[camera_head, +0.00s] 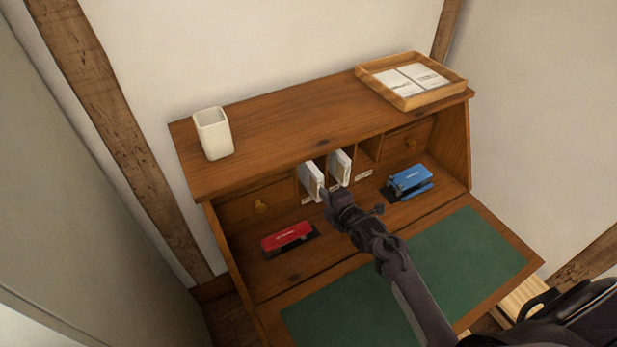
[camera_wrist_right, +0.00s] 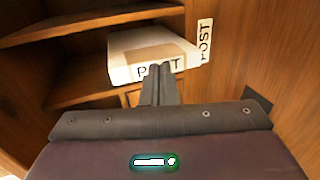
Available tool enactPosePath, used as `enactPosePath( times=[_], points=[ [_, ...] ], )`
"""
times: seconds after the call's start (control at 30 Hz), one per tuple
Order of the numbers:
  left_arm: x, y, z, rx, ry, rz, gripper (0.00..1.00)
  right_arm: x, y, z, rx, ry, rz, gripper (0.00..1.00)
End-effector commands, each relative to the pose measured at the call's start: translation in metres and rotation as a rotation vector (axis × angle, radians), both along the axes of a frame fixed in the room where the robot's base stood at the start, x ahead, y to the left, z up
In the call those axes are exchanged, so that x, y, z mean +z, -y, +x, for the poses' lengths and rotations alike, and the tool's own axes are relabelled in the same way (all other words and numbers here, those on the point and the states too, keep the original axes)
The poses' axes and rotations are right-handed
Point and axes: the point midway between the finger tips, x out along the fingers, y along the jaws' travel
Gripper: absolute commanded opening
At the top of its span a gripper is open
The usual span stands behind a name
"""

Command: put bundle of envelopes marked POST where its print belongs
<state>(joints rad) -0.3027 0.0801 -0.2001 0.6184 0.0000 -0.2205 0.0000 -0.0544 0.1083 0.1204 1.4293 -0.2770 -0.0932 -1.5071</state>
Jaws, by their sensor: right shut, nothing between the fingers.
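The white bundle of envelopes marked POST (camera_wrist_right: 150,52) stands in a desk slot in the right wrist view, its end sticking out. A label (camera_wrist_right: 205,40) reading POST is on the wood edge beside it. In the head view this looks like the left of two white bundles (camera_head: 310,180) in the pigeonholes. My right gripper (camera_head: 325,192) is shut and empty, its fingertips (camera_wrist_right: 160,68) right at the bundle's front end. I cannot tell whether they touch it. My left gripper is out of view.
The second bundle (camera_head: 340,166) stands in the slot to the right. A white cup (camera_head: 213,134) and a wooden tray (camera_head: 438,101) with papers stand on top. The green mat (camera_head: 470,252) is clear.

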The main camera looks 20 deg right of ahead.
Motion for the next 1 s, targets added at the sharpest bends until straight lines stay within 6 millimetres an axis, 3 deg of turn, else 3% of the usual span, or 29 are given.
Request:
enactPosePath(
  times=[0.5, 1.0],
  points=[
    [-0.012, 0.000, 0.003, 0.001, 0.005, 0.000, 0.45, -0.001, -0.003, 0.020, 0.001, 0.000, -0.002, 0.00],
    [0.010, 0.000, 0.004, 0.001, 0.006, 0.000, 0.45, 0.001, 0.002, -0.013, 0.000, -0.003, -0.001, 0.00]
  ],
)
